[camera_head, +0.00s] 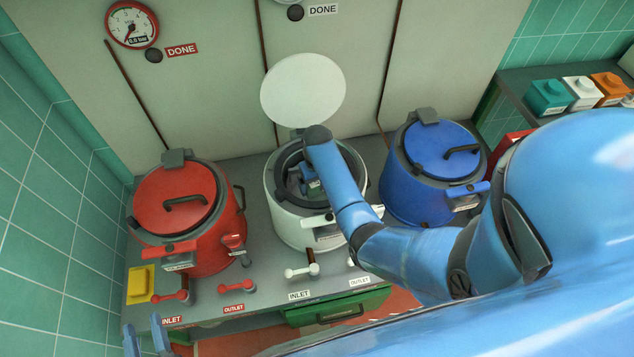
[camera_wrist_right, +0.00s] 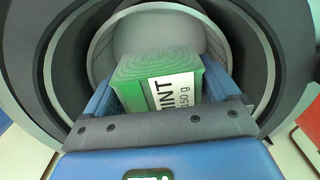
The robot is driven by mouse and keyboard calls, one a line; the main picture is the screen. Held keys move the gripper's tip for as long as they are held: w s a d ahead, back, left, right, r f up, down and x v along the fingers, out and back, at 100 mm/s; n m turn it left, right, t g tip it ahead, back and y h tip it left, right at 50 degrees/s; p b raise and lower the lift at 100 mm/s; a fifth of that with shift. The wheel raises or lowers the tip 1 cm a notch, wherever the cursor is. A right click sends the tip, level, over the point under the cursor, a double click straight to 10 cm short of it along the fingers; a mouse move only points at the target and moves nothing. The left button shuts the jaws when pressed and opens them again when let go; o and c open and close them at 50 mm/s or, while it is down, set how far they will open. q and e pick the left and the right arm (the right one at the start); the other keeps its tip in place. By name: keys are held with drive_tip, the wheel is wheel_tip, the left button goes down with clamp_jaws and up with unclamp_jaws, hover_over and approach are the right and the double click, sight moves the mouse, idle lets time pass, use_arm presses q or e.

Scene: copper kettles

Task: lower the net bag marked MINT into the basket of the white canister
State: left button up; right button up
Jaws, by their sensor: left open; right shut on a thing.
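The white canister (camera_head: 294,222) stands in the middle of the counter with its round lid (camera_head: 303,90) open. My right gripper (camera_head: 308,181) reaches down inside its mouth. In the right wrist view the gripper's blue fingers are shut on the green net bag (camera_wrist_right: 140,66), whose white label reads MINT, 250 g. The pale round basket (camera_wrist_right: 101,48) lies beyond and around the bag; whether the bag touches its bottom cannot be told. In the head view my arm hides most of the basket. My left gripper (camera_head: 145,337) is open and empty at the lower left edge.
A shut red canister (camera_head: 221,245) stands at left and a shut blue one (camera_head: 409,193) at right, both close. Taps with INLET and OUTLET labels line the counter front. A yellow block (camera_head: 140,284) lies front left. Several coloured boxes (camera_head: 548,96) sit on the right shelf.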

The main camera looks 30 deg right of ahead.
drive_tip(key=o, duration=0.8)
drive_tip(key=shift+o, duration=0.2)
wheel_tip(320, 180, up, 11)
drive_tip(key=shift+f+b, duration=0.1)
drive_tip(key=shift+b, duration=0.3)
